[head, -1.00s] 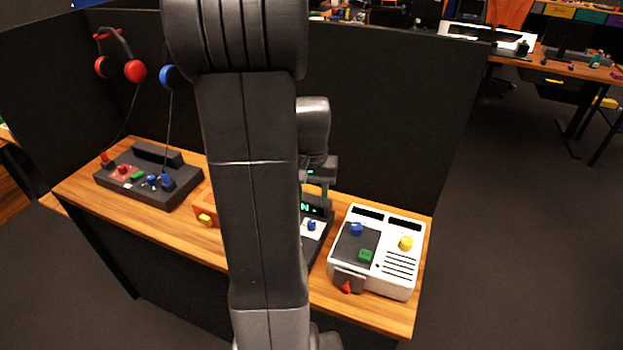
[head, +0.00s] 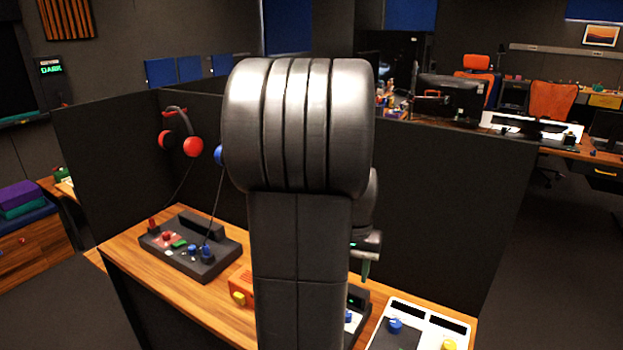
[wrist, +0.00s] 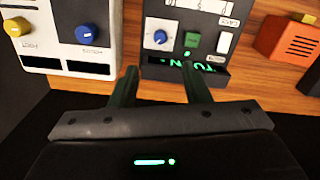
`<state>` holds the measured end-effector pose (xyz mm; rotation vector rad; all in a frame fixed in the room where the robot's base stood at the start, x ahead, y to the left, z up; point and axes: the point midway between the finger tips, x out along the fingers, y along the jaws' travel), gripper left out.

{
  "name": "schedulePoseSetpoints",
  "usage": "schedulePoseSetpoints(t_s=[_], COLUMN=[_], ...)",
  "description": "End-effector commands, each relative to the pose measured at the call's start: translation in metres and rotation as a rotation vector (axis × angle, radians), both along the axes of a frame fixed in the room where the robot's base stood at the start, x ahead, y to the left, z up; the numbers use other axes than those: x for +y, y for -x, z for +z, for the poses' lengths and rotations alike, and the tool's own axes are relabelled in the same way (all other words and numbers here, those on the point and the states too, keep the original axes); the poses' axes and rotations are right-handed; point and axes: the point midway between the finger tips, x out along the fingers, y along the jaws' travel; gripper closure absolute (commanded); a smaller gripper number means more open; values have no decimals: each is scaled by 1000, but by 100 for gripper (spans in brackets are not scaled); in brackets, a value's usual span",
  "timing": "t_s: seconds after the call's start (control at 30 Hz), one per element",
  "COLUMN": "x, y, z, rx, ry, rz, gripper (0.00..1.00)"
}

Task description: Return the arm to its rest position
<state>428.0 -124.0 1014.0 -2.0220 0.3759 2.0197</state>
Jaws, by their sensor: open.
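My arm (head: 300,250) fills the middle of the head view, and its links hide much of the bench behind it. My gripper (wrist: 160,82) shows in the wrist view with its two dark green fingers apart and nothing between them. In the head view only a small part of it shows (head: 366,258), to the right of the arm. The fingers are over the near edge of a grey panel (wrist: 205,65) with a blue knob, a green button and a green-lit display. I cannot tell whether they touch it. In the head view that panel (head: 357,310) is mostly hidden.
A white unit (head: 425,318) with blue and yellow knobs stands right of the panel. An orange box (head: 241,283) and a black console (head: 190,245) stand left on the wooden bench (head: 130,250). Dark partitions (head: 440,200) rise behind; red headphones (head: 180,140) hang there.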

Motion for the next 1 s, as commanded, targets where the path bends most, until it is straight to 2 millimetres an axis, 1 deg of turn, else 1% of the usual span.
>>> schedulePoseSetpoints(t_s=[0.17,0.4,0.6,0.8,1.0], x=[0,0,0,0,0], y=[1,1,1,1,1], z=[-27,-75,-109,-128,-133], rx=[6,6,5,3,1], ry=[-1,-1,-1,0,0], rz=[0,0,0,0,2], gripper=[57,57,57,57,57])
